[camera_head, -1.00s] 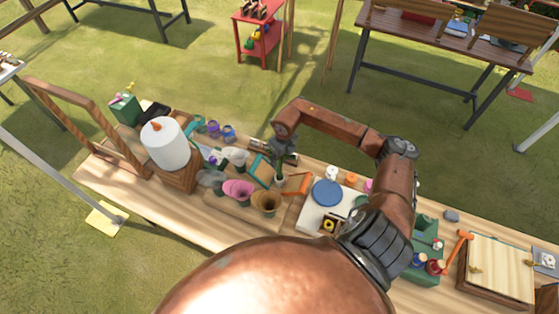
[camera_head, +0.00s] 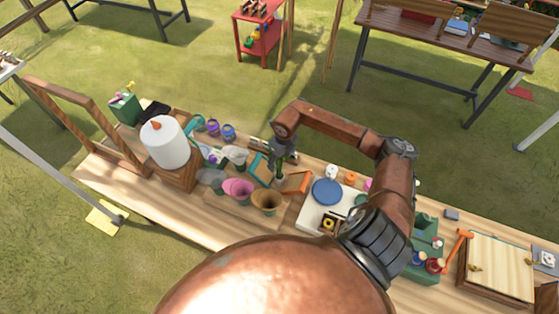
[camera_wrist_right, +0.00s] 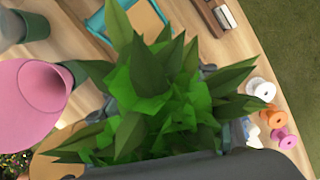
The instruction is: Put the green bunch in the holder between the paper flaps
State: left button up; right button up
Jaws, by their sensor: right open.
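The green bunch (camera_wrist_right: 165,100) fills the middle of the right wrist view, its leaves spread wide. In the head view it is mostly hidden under my right gripper (camera_head: 281,167). That gripper is open and points down around the bunch, between the teal-edged paper flap (camera_head: 260,168) and the orange-edged paper flap (camera_head: 296,183). The teal-edged flap also shows in the right wrist view (camera_wrist_right: 97,22). The holder is hidden below the gripper and leaves, so I cannot tell how deep the stems sit. My left gripper is not in view.
A white block with a blue disc (camera_head: 327,192) stands to the right. Several spools, one white (camera_wrist_right: 261,90), lie near the table's far edge. A white cylinder (camera_head: 165,143) stands at left.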

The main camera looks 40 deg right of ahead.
jog(key=shift+r, duration=0.35)
jog(key=r+b, duration=0.1)
jog(key=r, duration=0.2)
jog(key=s+r, duration=0.1)
jog(key=r, duration=0.3)
jog(key=r+b, duration=0.1)
jog(key=r, duration=0.2)
jog(key=shift+s+d+r+b, duration=0.1)
jog(key=shift+s+r+b, duration=0.1)
jog(key=shift+b, duration=0.15)
jog(key=shift+s+r, duration=0.1)
jog(key=shift+r, duration=0.5)
